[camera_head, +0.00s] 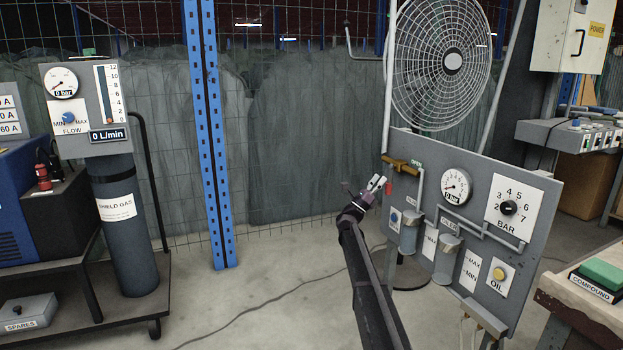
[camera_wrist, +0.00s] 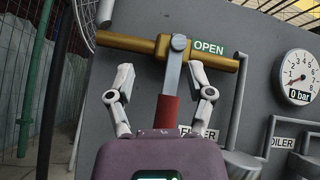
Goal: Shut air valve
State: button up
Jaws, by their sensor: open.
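The air valve (camera_wrist: 130,42) is a brass pipe on a grey panel with an OPEN label (camera_wrist: 208,47) at its right end. Its grey lever (camera_wrist: 173,75) points down from the pipe, crosswise to it, and ends in a red grip (camera_wrist: 166,112). In the head view the brass valve (camera_head: 398,163) is at the panel's upper left. My gripper (camera_wrist: 161,72) is open, with one finger on each side of the lever; no contact is visible. The lower end of the red grip is hidden behind my gripper's body. My gripper (camera_head: 380,182) also shows in the head view beside the red grip.
The panel (camera_head: 420,150) also bears a gauge reading 0 bar (camera_head: 456,186), a BAR knob (camera_head: 508,208), filter bowls (camera_head: 409,237) and an OIL button (camera_head: 498,274). A large fan (camera_head: 440,65) stands behind. A gas cart (camera_head: 130,220) is at the left. Open floor lies between.

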jog(key=s+a+f+n+t+y+p, duration=0.15)
jog(key=s+a+f+n+y, duration=0.3)
jog(key=n+y, duration=0.6)
jog(key=s+a+f+n+y+p, duration=0.25)
jog(key=s+f+n+y, duration=0.35)
jog(key=n, duration=0.7)
jog(key=s+a+f+n+t+y+p, duration=0.1)
jog(key=s+a+f+n+y, duration=0.35)
jog(key=n+y, duration=0.65)
jog(key=s+d+f+n+g+h+p, duration=0.1)
jog(key=s+f+n+g, duration=0.3)
jog(key=s, duration=0.8)
jog(key=s+d+f+n+g+h+p, duration=0.1)
jog(key=s+n+g+p, duration=0.3)
jog(key=s, duration=0.8)
jog(key=s+d+f+n+g+h+b, duration=0.1)
jog(key=s+d+f+n+g, duration=0.15)
jog(key=s+g, duration=0.6)
notch_tip(320, 180, up, 37)
jog(key=s+t+p, duration=0.2)
jog(key=p, duration=3.5)
jog(key=shift+s+a+f, duration=0.2)
jog(key=shift+s+a, duration=0.1)
jog(key=shift+s, duration=0.05)
jog(key=shift+y, duration=0.25)
